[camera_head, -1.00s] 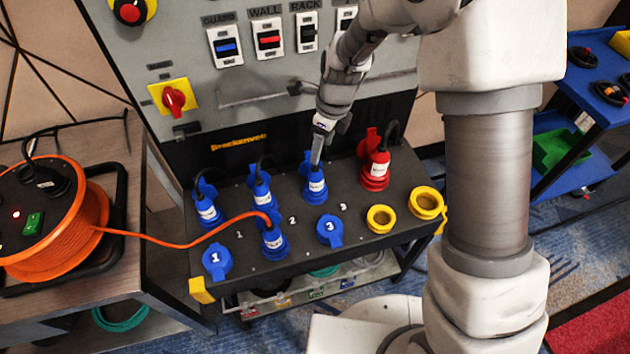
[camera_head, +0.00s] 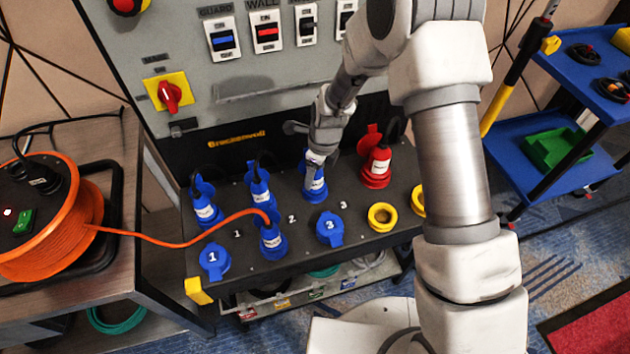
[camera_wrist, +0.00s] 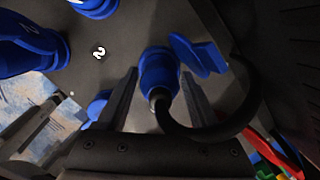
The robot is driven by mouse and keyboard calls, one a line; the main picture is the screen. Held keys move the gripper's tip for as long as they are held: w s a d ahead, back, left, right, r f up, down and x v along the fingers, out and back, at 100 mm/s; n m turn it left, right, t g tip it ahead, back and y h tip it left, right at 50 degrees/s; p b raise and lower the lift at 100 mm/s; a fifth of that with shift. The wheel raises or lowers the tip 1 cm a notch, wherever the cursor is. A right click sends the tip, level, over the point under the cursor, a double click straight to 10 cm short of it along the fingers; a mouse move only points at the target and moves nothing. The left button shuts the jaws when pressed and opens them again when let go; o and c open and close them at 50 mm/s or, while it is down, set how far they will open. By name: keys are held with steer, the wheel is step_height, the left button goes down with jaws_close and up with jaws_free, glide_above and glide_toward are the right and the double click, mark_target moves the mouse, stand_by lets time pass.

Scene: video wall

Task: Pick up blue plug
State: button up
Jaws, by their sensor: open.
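Several blue plugs stand in the sloped black panel (camera_head: 300,226). My gripper (camera_head: 315,168) is at the blue plug (camera_head: 315,187) in the back row, third from the left, just left of the red plug. In the wrist view this blue plug (camera_wrist: 159,74) lies between and just beyond the two open fingers (camera_wrist: 158,98), its black cable bending away to the right. A blue flap is beside it. Contact with the fingers cannot be told. Other blue plugs are at the back left (camera_head: 206,207), the back middle (camera_head: 259,192) and the front (camera_head: 271,240), the last with an orange cable.
A red plug (camera_head: 376,165) stands close to the right of my gripper. Blue covers (camera_head: 214,262) and yellow rings (camera_head: 382,217) are along the panel's front. An orange cable reel (camera_head: 50,215) is at left, a blue cart (camera_head: 545,170) at right.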

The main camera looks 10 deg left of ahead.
jaws_close()
stand_by(0.3)
